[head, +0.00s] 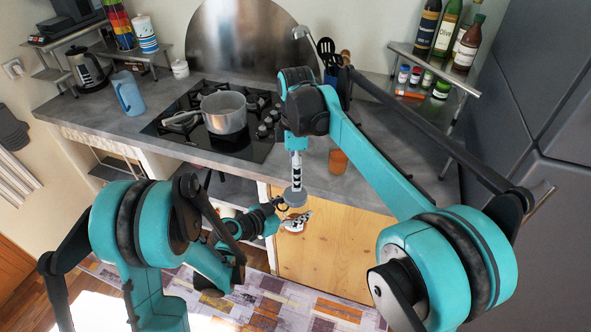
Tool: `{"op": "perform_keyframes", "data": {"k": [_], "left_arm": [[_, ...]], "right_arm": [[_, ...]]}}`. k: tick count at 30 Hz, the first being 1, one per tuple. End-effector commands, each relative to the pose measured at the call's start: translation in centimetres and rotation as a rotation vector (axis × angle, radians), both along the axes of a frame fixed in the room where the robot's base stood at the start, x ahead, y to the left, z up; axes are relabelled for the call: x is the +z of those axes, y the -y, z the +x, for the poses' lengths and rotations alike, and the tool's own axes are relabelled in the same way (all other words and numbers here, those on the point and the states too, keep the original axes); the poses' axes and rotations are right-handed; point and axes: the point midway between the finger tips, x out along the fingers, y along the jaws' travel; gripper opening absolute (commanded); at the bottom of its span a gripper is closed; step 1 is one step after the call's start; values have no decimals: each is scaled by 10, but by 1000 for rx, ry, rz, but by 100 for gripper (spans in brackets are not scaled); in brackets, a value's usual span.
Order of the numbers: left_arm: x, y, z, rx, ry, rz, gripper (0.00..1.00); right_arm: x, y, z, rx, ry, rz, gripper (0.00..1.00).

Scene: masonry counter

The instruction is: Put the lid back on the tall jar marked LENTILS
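My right gripper (295,182) points straight down in front of the counter edge. A grey round piece (294,198), which looks like a lid, is at its fingertips, and the gripper appears shut on it. My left gripper (298,221) is low in front of the wooden cabinet door, just below the grey piece, pointing right. Its fingers are too small to tell open from shut. An orange-brown upright container (338,161) stands near the counter's front edge, right of my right gripper. No LENTILS marking can be read anywhere, so I cannot tell whether this is the jar.
A pot (224,112) stands on the black hob (170,127). A blue jug (128,94) and kettle (88,70) are at the left. A shelf (463,86) at the right holds bottles and small jars. The counter (372,183) around the orange-brown container is mostly clear.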

Motion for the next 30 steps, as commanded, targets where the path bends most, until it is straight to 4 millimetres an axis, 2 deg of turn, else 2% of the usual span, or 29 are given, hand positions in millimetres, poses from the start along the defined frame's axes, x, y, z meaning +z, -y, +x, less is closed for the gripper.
{"op": "perform_keyframes", "data": {"k": [7,11,21,25,30], "left_arm": [[0,0,0,0,0,-1,0],[0,0,0,0,0,-1,0],[0,0,0,0,0,-1,0],[0,0,0,0,0,-1,0],[0,0,0,0,0,-1,0]], "right_arm": [[0,0,0,-1,0,0,77],[-8,0,0,-2,0,0,77],[-58,0,0,-3,0,0,77],[-72,0,0,-3,0,0,77],[-80,0,0,-3,0,0,77]]}}
